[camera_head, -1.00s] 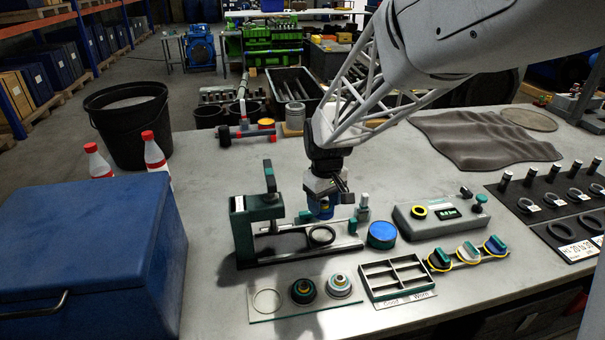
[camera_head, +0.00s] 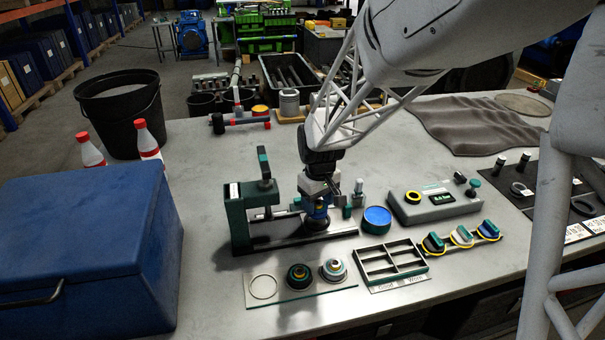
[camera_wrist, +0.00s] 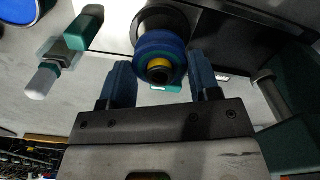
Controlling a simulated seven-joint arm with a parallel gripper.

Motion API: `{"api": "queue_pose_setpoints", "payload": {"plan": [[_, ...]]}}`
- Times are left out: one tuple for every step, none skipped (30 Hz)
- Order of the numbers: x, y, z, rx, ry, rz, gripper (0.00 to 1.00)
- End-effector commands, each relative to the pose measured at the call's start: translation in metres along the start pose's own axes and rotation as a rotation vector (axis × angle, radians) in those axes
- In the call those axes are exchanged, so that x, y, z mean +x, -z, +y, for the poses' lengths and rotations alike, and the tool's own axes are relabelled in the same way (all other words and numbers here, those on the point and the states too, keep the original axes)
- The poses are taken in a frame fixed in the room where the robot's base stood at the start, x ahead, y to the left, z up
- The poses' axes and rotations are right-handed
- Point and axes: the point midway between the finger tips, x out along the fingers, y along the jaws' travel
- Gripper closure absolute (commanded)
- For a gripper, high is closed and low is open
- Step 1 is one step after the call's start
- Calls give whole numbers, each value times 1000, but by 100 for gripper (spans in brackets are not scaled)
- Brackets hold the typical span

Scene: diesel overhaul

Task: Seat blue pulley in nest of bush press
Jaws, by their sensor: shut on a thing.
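The blue pulley (camera_wrist: 162,50), with a yellow ring and dark centre, is between the two blue fingers of my gripper (camera_wrist: 162,82) in the wrist view. The gripper is shut on it. The bush press (camera_head: 238,218) is a green frame with a long dark base on the bench in the head view. My gripper (camera_head: 318,213) is low over the right part of that base and hides the nest there. In the wrist view a dark round ring (camera_wrist: 150,20) lies right behind the pulley, partly covered by it. I cannot tell whether the pulley is fully down in it.
A blue-topped round tin (camera_head: 377,217) and a grey control box (camera_head: 436,205) stand right of the press. In front lie a plate with two pulleys (camera_head: 299,276) and a divided tray (camera_head: 391,262). A big blue case (camera_head: 85,240) fills the left.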

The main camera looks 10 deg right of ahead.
Motion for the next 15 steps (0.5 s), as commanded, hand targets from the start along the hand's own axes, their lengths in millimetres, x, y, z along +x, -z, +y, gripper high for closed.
{"api": "queue_pose_setpoints", "payload": {"plan": [[3,0,0,0,0,0,67],[5,0,0,0,0,0,67],[7,0,0,0,0,0,67],[9,0,0,0,0,0,67],[10,0,0,0,0,0,67],[12,0,0,0,0,0,67],[12,0,0,0,0,1,67],[13,0,0,0,0,1,67],[14,0,0,0,0,1,67],[14,0,0,0,0,1,67],[15,0,0,0,0,1,67],[15,0,0,0,-1,1,67],[15,0,0,0,-1,1,67],[15,0,0,0,0,1,67],[15,0,0,0,0,1,67]]}}
